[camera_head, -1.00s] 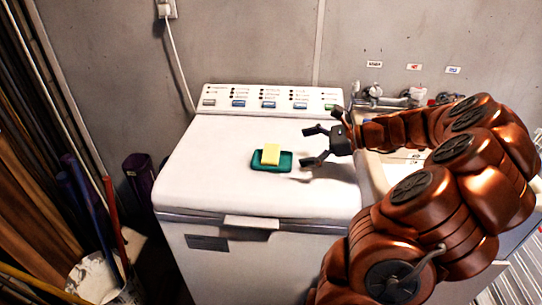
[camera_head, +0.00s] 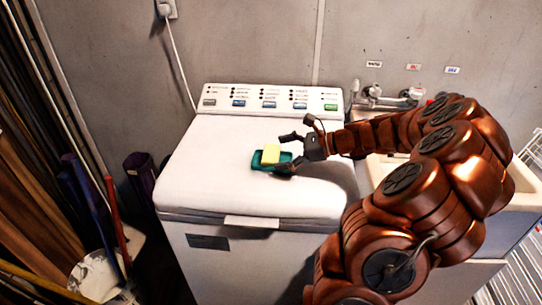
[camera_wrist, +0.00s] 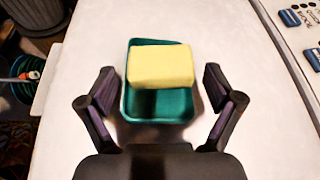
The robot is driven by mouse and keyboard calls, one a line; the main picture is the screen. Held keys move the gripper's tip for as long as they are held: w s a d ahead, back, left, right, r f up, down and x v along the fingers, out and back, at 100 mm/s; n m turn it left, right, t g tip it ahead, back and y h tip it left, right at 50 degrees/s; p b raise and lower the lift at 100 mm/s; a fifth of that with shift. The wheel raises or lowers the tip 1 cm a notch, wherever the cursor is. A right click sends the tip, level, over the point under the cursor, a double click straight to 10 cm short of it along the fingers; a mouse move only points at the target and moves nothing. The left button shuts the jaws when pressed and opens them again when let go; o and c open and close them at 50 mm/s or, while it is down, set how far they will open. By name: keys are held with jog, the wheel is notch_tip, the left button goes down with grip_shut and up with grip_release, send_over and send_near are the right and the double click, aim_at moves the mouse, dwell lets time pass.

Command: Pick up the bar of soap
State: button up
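The bar of soap (camera_head: 271,153) is a pale yellow block resting in a teal soap dish (camera_head: 258,162) on top of the white washing machine. In the wrist view the soap (camera_wrist: 160,66) lies ahead of my gripper, between the lines of its two fingers, at the far part of the dish (camera_wrist: 158,106). My gripper (camera_head: 284,152) is open, with its fingertips at the right side of the dish in the head view. In the wrist view the fingers of my gripper (camera_wrist: 160,85) stand on either side of the dish, with a gap to the soap on both sides.
The washing machine lid (camera_head: 215,160) is clear around the dish. Its control panel (camera_head: 268,98) rises at the back. A sink (camera_head: 385,168) with taps is to the right. A white bucket (camera_head: 95,275) with poles stands on the floor at left.

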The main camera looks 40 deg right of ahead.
jog(key=c, duration=1)
